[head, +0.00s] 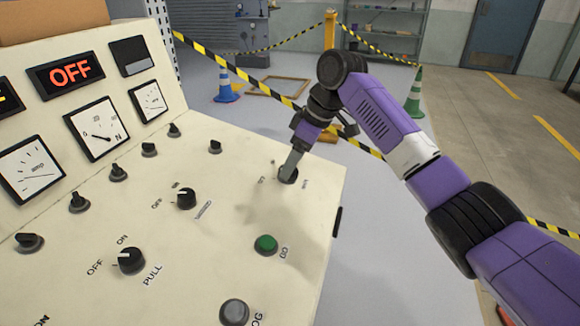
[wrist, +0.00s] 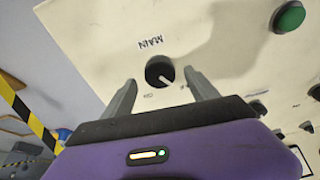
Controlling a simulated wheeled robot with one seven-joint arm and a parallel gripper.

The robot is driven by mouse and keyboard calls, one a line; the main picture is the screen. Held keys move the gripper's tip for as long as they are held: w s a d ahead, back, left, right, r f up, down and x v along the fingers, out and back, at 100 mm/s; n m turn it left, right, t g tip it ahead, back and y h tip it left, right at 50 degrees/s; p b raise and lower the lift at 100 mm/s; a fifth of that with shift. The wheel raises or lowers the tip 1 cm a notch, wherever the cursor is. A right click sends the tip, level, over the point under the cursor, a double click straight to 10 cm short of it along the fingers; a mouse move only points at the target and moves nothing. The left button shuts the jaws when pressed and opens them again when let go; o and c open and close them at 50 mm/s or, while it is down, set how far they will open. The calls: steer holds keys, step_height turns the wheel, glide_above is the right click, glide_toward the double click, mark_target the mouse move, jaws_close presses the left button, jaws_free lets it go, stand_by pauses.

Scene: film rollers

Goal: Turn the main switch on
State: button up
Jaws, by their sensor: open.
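The main switch is a black rotary knob on the cream control panel. It shows in the wrist view (wrist: 160,72), with a "MAIN" label beside it and a pale pointer line slanting toward the lower right. In the head view the main switch (head: 288,175) sits near the panel's far right corner, partly hidden by my gripper (head: 290,168). In the wrist view my gripper (wrist: 160,90) is open, with one finger on each side of the knob. I cannot tell whether the fingers touch it. The display (head: 70,72) reads "OFF" in red.
Dials line the upright face. Yellow-black tape (head: 265,90) and cones stand behind.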

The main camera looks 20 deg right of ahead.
steer(key=shift+x, duration=1.05)
steer(key=c, duration=1.4)
steer(key=shift+o, duration=0.2)
